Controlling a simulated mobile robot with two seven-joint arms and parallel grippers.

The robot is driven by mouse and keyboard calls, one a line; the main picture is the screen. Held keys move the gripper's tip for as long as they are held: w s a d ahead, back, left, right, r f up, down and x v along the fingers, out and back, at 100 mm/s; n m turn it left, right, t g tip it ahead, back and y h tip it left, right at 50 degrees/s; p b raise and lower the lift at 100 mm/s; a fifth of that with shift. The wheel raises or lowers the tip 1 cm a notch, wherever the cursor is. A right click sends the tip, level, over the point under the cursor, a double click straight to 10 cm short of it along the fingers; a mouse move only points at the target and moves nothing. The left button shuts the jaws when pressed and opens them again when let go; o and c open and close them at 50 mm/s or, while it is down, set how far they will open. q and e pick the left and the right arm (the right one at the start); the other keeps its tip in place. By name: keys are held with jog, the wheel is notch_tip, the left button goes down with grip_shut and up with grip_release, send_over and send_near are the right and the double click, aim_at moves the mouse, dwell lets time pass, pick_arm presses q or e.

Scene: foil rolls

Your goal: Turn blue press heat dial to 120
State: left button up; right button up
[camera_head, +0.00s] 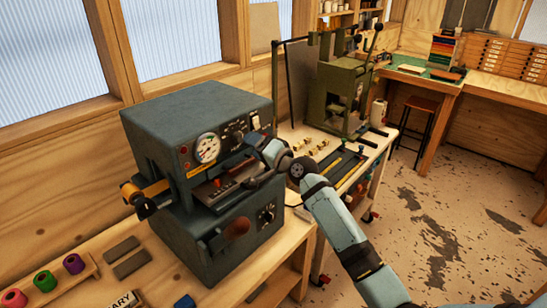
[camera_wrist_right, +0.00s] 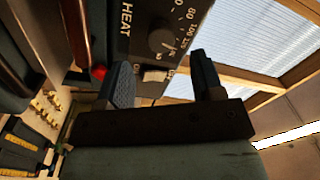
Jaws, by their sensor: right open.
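The blue press (camera_head: 190,115) stands on the wooden bench at left centre in the head view, with a round gauge (camera_head: 208,148) on its upper front. Its heat dial (camera_wrist_right: 161,40) is a dark round knob on the panel in the right wrist view, beside the word HEAT and a ring of pale numbers. I cannot read its setting surely. My right gripper (camera_head: 256,141) is at the panel's right side; in the wrist view its two fingers (camera_wrist_right: 164,82) are apart and empty, pointing toward the panel just short of the dial. My left gripper is not in view.
A pale switch (camera_wrist_right: 155,75) and a red button (camera_wrist_right: 99,71) sit near the fingers. A second knob (camera_head: 267,214) is on the press's lower body. A green press (camera_head: 343,90) stands behind at right. Coloured foil rolls (camera_head: 45,280) stand in a rack at lower left.

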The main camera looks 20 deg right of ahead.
jog(key=b+v, duration=0.1)
jog(key=v, duration=0.7)
jog(key=s+a+f+n+g+h, duration=0.1)
jog(key=s+a+f+n+g, duration=0.15)
jog(key=s+f, duration=0.7)
jog(key=s+a+f+n+g+h, duration=0.1)
jog(key=s+a+f+n+h, duration=0.15)
jog(key=s+f, duration=0.65)
jog(key=s+a+f+n+g, duration=0.1)
jog(key=s+a+f+n, duration=0.1)
jog(key=s+f, duration=0.4)
jog(key=s+a+f+n+g, duration=0.1)
jog(key=s+a+f+n, duration=0.1)
jog(key=s+f+n, duration=0.2)
jog(key=s+f, duration=0.3)
jog(key=s, duration=0.2)
jog(key=shift+s+a+f, duration=0.3)
jog(key=shift+a, duration=0.1)
jog(key=shift+g+h, duration=0.25)
